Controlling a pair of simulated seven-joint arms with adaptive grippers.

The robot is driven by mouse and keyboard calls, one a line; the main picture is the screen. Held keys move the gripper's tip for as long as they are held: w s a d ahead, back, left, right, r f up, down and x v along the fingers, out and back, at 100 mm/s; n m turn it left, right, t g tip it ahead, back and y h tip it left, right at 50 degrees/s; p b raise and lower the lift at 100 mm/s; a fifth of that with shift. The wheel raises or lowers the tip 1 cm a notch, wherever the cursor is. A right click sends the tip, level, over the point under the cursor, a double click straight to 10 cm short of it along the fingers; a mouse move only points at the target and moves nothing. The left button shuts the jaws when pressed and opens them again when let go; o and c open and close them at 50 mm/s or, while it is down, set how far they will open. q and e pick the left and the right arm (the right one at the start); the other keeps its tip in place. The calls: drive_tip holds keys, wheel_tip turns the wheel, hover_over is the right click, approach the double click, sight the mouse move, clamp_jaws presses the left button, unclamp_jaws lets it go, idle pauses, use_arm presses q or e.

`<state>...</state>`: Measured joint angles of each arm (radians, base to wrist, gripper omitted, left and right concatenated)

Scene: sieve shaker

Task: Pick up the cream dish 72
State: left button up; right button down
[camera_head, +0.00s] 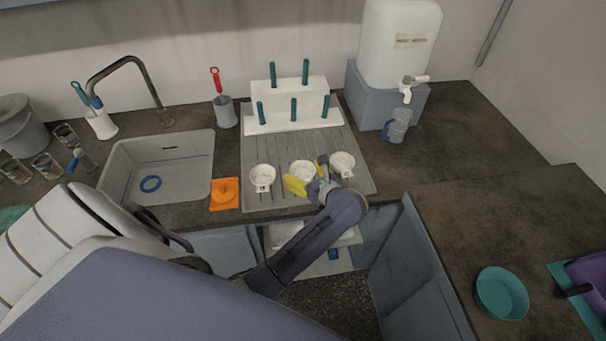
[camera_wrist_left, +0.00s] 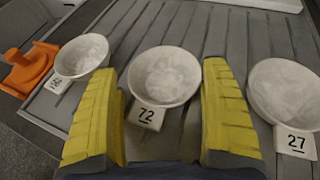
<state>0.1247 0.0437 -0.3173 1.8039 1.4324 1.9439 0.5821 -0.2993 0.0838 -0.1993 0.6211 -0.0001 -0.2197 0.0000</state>
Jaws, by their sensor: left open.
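Three cream dishes with number tags stand in a row on the grey ribbed drainboard (camera_head: 258,205). The middle one is dish 72 (camera_wrist_left: 165,77); in the head view it is the dish (camera_head: 302,168) beside my gripper. My left gripper (camera_wrist_left: 165,110) is open, with one yellow finger to each side of dish 72 in the wrist view. The fingers hold nothing, and I cannot tell whether they touch the rim. Dish 27 (camera_wrist_left: 285,92) is on the right, also in the head view (camera_head: 343,162). The left dish (camera_wrist_left: 82,54) has a tag that is hard to read.
A white peg rack (camera_head: 290,112) stands behind the dishes. An orange item (camera_head: 225,193) lies left of the drainboard, by the sink (camera_head: 160,165). A water container (camera_head: 398,45) on a grey stand and a jug (camera_head: 398,125) are at the right.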

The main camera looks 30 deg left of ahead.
use_arm(q)
drive_tip(key=shift+w+a, duration=0.1)
drive_tip(key=c, duration=1.3)
